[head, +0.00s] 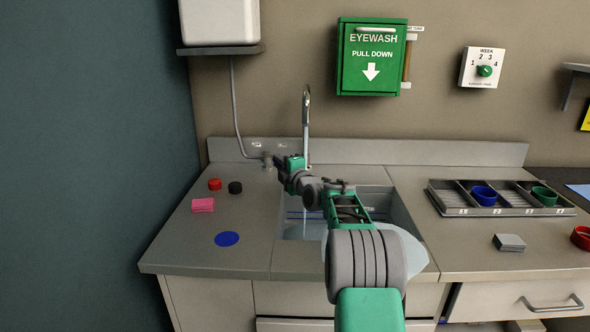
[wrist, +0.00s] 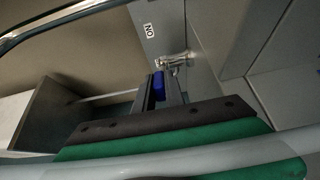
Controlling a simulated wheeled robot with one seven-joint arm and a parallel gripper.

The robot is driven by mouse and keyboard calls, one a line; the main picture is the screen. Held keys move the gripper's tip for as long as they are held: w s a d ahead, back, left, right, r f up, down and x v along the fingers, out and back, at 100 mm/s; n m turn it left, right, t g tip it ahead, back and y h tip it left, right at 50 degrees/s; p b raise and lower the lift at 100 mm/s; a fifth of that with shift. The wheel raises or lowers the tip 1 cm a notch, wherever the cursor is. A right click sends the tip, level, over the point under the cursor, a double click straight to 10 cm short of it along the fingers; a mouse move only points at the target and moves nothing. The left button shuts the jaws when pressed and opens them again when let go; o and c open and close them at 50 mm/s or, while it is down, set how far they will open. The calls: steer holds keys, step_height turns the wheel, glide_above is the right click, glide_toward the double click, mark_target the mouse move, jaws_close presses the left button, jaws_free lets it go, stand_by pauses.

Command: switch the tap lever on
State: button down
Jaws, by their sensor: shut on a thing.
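My gripper (head: 277,160) reaches over the back of the sink, at the wall end of the counter. In the wrist view my gripper (wrist: 160,97) is shut on a blue lever (wrist: 158,82), the tap lever, which sits between the two dark fingers. A metal valve body (wrist: 176,60) is just beyond it, beside an ON label (wrist: 150,31). In the head view my fingers hide the lever, and the metal fitting (head: 267,160) shows just left of them. The curved tap spout (head: 307,100) rises behind the sink; I cannot tell whether water runs.
My arm covers part of the sink (head: 295,228). Red and black caps (head: 235,187), a pink block (head: 203,205) and a blue disc (head: 227,239) lie on the left counter. A divided tray (head: 455,208) with cups stands right. A pipe (head: 236,110) runs down the wall.

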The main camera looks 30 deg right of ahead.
stand_by(0.4)
steer(key=c, duration=1.4)
jaws_free()
steer(key=s, duration=0.7)
steer(key=shift+s+b, duration=0.35)
steer(key=shift+d, duration=0.1)
